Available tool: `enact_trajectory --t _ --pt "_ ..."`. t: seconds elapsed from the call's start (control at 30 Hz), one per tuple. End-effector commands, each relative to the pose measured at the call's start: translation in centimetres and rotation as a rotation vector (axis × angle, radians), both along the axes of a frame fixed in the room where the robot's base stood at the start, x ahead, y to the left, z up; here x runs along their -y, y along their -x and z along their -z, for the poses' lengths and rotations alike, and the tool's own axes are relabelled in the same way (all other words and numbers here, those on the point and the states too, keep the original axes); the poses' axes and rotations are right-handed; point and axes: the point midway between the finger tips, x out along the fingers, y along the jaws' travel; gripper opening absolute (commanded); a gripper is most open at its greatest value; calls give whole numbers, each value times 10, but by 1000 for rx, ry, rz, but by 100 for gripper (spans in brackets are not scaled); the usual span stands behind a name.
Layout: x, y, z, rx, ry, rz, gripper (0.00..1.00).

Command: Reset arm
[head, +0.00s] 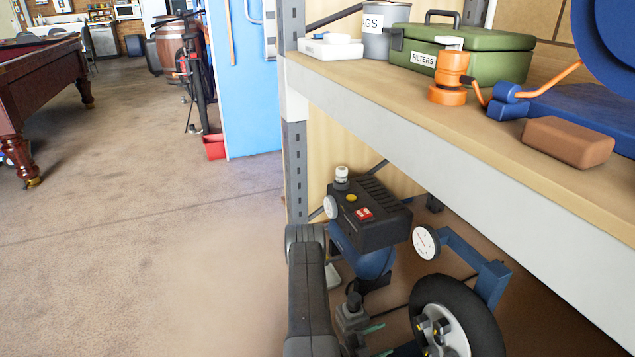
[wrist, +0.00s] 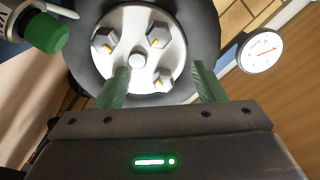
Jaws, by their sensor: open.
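My gripper (head: 381,341) is low under the shelf in the head view, at the end of my dark arm, beside the compressor's wheel (head: 455,318). In the wrist view the two green fingers of my gripper (wrist: 162,84) are apart, with nothing held between them. The wheel (wrist: 198,40), with its pale hub and several bolts, lies straight beyond the fingertips. I cannot tell whether the fingers touch it. The compressor (head: 372,215) has a black top, a red switch and a blue tank.
A white gauge (wrist: 260,50) is right of the fingers and a green knob (wrist: 45,33) left. The shelf (head: 480,130) overhangs my arm, bearing a green filters box (head: 480,60) and a brown block (head: 568,142). Open floor (head: 130,230) lies left; a pool table (head: 35,85) stands beyond.

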Motion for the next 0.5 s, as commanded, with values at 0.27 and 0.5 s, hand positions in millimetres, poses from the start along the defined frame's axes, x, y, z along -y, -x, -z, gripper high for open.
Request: enact_trajectory --t 0.27,0.5 --pt "46 -16 3 3 -1 11 63" --pt "88 -34 3 4 0 11 63"
